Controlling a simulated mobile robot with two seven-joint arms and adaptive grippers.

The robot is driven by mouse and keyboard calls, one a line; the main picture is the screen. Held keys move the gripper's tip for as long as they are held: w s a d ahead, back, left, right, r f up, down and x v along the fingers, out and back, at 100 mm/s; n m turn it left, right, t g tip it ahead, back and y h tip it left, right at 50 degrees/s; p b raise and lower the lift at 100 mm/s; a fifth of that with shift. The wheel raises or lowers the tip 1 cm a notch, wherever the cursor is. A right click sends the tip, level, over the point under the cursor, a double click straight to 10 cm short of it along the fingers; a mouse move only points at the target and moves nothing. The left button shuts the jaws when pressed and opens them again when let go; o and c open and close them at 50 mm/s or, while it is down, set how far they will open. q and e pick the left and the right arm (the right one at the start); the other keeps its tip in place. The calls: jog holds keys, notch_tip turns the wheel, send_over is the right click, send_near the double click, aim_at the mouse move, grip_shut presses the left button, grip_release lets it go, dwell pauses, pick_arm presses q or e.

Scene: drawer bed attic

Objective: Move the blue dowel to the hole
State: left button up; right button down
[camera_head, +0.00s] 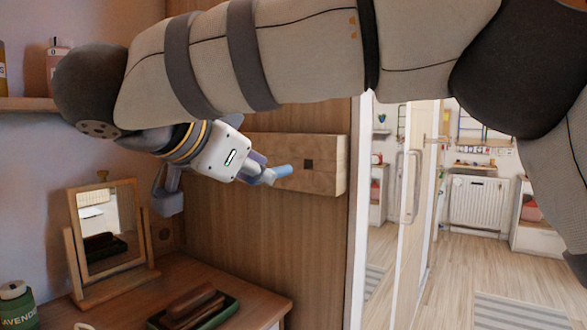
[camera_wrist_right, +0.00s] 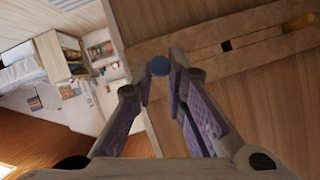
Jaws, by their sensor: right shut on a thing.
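The blue dowel (camera_head: 283,171) is held in my right gripper (camera_head: 263,176), its free end pointing right in the head view. In the right wrist view the dowel (camera_wrist_right: 159,66) shows as a round blue end between the two fingertips. A light wooden board (camera_head: 325,158) is on the wooden panel behind it. In the right wrist view the hole (camera_wrist_right: 226,45) lies right of and above the dowel. The depth gap between dowel and board is hard to tell. My left gripper is not in view.
A small mirror (camera_head: 74,232) in a wooden frame stands on the desk (camera_head: 255,287). A green tray (camera_head: 226,313) with brown items and a green bottle (camera_head: 17,305) are at the front. A glass door with a handle (camera_head: 411,187) and open floor lie to the right.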

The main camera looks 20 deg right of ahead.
jog(key=shift+s, duration=0.1)
jog(key=shift+a, duration=0.2)
jog(key=shift+w+d, duration=0.95)
jog(key=shift+d, duration=0.25)
jog(key=shift+w+d, duration=0.9)
jog(key=shift+d, duration=0.25)
jog(key=shift+w+d, duration=0.85)
jog(key=shift+d, duration=0.25)
jog(key=shift+w+d, duration=0.85)
jog(key=shift+d, duration=0.25)
jog(key=c, duration=1.5)
grip_release()
jog(key=shift+a, duration=0.1)
send_near(281, 167)
jog(key=d, duration=0.1)
jog(key=w+d+r, duration=0.1)
jog(key=shift+w+d+r, duration=0.2)
jog(key=shift+w+d, duration=0.05)
jog(key=shift+d, duration=0.05)
